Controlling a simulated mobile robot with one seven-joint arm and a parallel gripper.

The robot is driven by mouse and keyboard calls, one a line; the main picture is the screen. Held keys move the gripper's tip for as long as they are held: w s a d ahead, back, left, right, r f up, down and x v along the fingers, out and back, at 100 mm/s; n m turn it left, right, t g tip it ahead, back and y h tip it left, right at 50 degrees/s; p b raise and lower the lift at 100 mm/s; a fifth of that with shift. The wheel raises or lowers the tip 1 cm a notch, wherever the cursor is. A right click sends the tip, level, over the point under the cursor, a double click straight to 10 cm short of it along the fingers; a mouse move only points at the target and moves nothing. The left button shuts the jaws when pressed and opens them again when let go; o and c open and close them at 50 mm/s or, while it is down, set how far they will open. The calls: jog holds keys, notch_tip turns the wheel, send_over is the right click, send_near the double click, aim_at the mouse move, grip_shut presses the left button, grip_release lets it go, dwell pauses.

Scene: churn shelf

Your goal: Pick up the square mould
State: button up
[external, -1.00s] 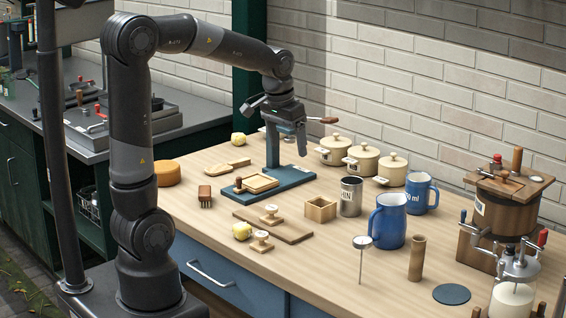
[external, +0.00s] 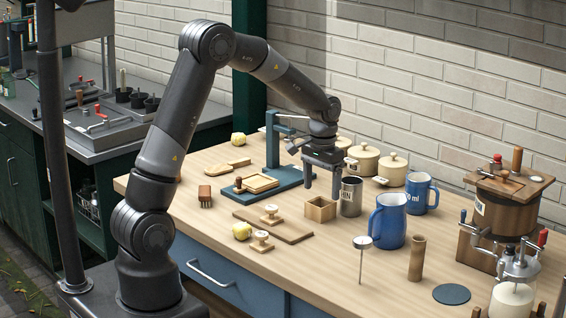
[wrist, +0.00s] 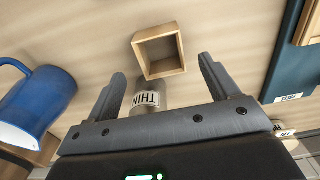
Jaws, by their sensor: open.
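The square mould (external: 320,209) is a small open wooden box on the table, left of a metal can. In the wrist view the mould (wrist: 160,72) lies ahead of and between the fingertips, with its hollow facing the camera. My gripper (external: 322,188) is open and empty above the mould and close to the can. In the wrist view both fingers of my gripper (wrist: 163,70) are spread apart, and neither touches the mould.
The metal can (external: 350,197) stands right beside the mould; its label (wrist: 146,99) shows between my fingers. A blue jug (external: 388,222) stands to the right. A blue press stand (external: 290,178) and a wooden board (external: 290,230) lie to the left.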

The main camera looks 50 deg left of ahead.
aim_at(321, 204)
notch_tip(321, 204, down, 6)
jog(key=shift+a+r, duration=0.1)
dwell(0.4)
jog(key=c, duration=1.1)
